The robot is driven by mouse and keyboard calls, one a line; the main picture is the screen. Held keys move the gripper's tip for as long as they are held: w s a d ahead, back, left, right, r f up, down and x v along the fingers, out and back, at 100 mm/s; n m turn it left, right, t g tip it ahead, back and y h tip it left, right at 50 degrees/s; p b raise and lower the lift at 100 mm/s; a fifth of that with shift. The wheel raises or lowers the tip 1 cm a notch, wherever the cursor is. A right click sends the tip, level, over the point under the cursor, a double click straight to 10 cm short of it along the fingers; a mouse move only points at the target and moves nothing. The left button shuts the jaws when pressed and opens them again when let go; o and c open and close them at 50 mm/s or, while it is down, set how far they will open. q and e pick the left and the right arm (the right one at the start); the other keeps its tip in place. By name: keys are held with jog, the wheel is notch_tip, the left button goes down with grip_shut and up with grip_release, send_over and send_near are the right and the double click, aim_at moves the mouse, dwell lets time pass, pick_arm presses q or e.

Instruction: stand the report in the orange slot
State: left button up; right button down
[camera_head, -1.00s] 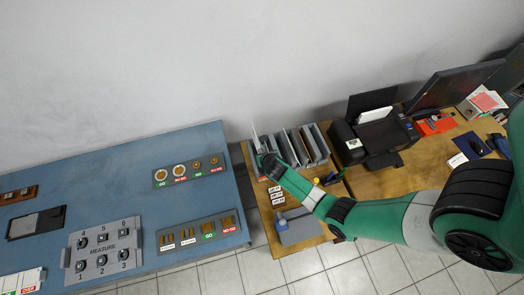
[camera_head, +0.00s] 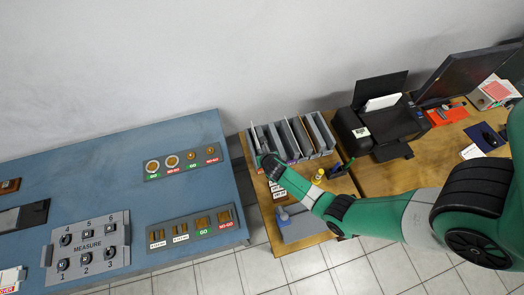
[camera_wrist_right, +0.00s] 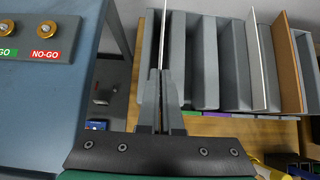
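My right gripper (camera_wrist_right: 160,95) is shut on the report (camera_wrist_right: 166,40), a thin white sheet seen edge-on and standing upright between the fingers. The report is at the leftmost bay of the grey slot rack (camera_wrist_right: 205,60). I cannot tell whether its lower edge touches the rack floor. In the head view, my right gripper (camera_head: 262,152) is at the left end of the rack (camera_head: 318,135), with part of the report (camera_head: 254,135) showing behind it. Green and purple labels show on the rack front; the fingers hide the leftmost label, and I cannot make out the orange one. My left gripper is not in view.
White and brown sheets stand in bays toward the rack's right end. A yellow bottle (camera_head: 318,176) and a pen holder (camera_head: 338,170) are in front of it. The printer (camera_head: 380,128) is to the right. The blue bench (camera_head: 120,160) lies left across a narrow gap.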

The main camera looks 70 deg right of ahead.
jog(key=c, duration=1)
grip_release()
jog(key=p+v, duration=0.5)
jog(key=v, duration=0.6)
jog(key=shift+s+a+p, duration=0.15)
jog(key=shift+a+p, duration=0.05)
jog(key=shift+p, duration=0.1)
jog(key=shift+r, duration=0.15)
